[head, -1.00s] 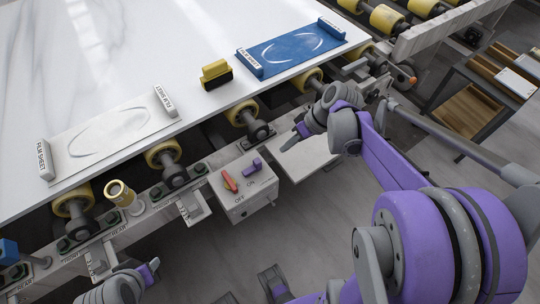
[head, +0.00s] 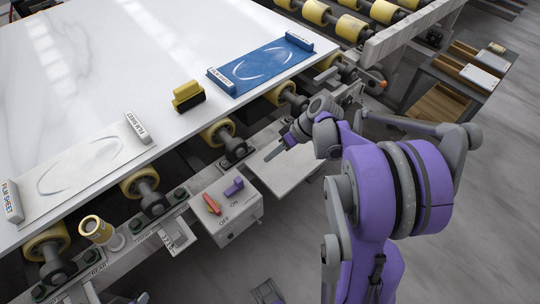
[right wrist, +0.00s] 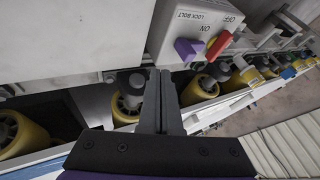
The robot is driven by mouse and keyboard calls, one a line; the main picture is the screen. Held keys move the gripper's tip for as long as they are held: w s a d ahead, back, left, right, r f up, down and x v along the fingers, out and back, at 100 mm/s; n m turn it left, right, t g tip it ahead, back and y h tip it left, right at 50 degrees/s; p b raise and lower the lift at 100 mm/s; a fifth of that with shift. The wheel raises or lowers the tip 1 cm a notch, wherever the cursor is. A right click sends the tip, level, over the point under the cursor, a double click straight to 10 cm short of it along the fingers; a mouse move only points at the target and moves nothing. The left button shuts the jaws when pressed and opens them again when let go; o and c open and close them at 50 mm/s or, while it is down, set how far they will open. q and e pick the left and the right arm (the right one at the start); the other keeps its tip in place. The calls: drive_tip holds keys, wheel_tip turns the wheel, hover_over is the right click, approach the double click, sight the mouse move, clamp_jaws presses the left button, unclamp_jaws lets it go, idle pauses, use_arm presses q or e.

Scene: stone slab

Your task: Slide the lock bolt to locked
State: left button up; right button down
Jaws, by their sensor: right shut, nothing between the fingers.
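A light grey box (head: 226,212) on the near side of the slab frame carries a red lever (head: 211,203) and a purple lever (head: 233,187), with OFF and ON printed by them. In the right wrist view, the box (right wrist: 168,32) is labelled LOCK BOLT, and the purple lever (right wrist: 187,50) and red lever (right wrist: 218,43) stick out. My right gripper (head: 269,157) is shut and empty, to the right of the box, apart from both levers. Its closed fingers (right wrist: 160,78) point toward the box side. Only a sliver of my left gripper (head: 141,299) shows at the bottom edge.
The white stone slab (head: 100,90) lies over yellow rollers (head: 218,131). On it are a white film sheet (head: 80,165), a blue film sheet (head: 262,66) and a yellow-black block (head: 187,94). A yellow cylinder (head: 95,229) stands on the rail. Wooden trays (head: 440,102) are at right.

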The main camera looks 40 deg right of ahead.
sight(229, 188)
drive_tip(key=x, duration=0.6)
drive_tip(key=shift+b, duration=0.35)
drive_tip(key=shift+a+f, duration=0.15)
drive_tip(key=shift+a, duration=0.9)
drive_tip(key=shift+a+f, duration=0.15)
drive_tip(key=shift+a, duration=0.95)
drive_tip(key=a, duration=0.4)
drive_tip(key=shift+s+a, duration=0.2)
drive_tip(key=shift+a, duration=0.15)
